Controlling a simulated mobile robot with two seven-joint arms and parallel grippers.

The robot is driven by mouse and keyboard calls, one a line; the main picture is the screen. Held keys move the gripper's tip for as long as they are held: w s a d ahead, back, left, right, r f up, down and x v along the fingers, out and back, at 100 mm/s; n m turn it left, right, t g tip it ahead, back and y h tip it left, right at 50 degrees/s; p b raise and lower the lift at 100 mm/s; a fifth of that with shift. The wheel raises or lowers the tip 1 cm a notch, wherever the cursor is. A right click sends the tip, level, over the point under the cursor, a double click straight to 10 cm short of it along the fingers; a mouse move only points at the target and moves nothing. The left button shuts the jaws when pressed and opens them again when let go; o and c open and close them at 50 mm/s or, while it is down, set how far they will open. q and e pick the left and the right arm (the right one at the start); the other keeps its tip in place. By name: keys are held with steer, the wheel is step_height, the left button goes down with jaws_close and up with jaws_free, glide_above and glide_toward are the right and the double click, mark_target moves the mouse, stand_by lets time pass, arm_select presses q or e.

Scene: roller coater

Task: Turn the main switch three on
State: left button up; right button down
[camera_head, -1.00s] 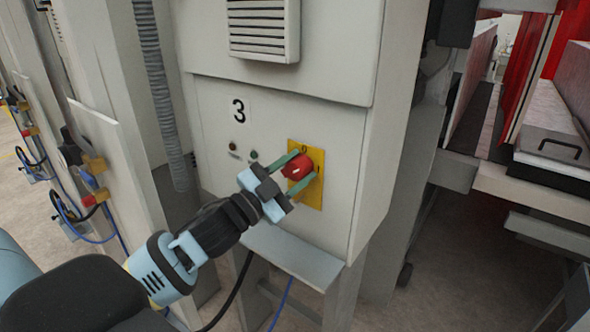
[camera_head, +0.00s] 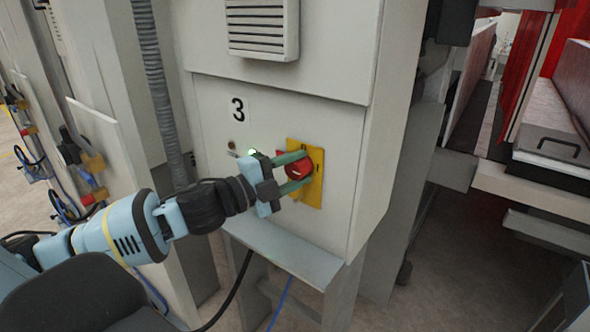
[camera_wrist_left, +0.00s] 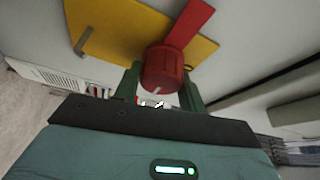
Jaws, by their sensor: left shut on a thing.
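The main switch three is a red rotary knob (camera_head: 298,169) on a yellow plate (camera_head: 314,195), on the grey cabinet marked "3". My left gripper (camera_head: 298,170) has its green fingers on either side of the knob and is shut on it. In the left wrist view the knob (camera_wrist_left: 163,70) sits between the fingertips, and a red lever part (camera_wrist_left: 190,22) sticks out past it over the yellow plate (camera_wrist_left: 120,28). My right gripper is not in view.
A vent (camera_head: 263,28) is above the number, and a ledge (camera_head: 285,250) juts out below the switch. A corrugated conduit (camera_head: 155,90) runs down to the left. Red machinery with a metal tray (camera_head: 560,125) stands at the right.

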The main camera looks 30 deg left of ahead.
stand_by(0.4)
arm_select(q)
steer(key=o, duration=1)
steer(key=shift+s, duration=0.1)
steer(key=shift+v, duration=3.75)
steer(key=shift+a, duration=0.1)
steer(key=shift+f, duration=0.1)
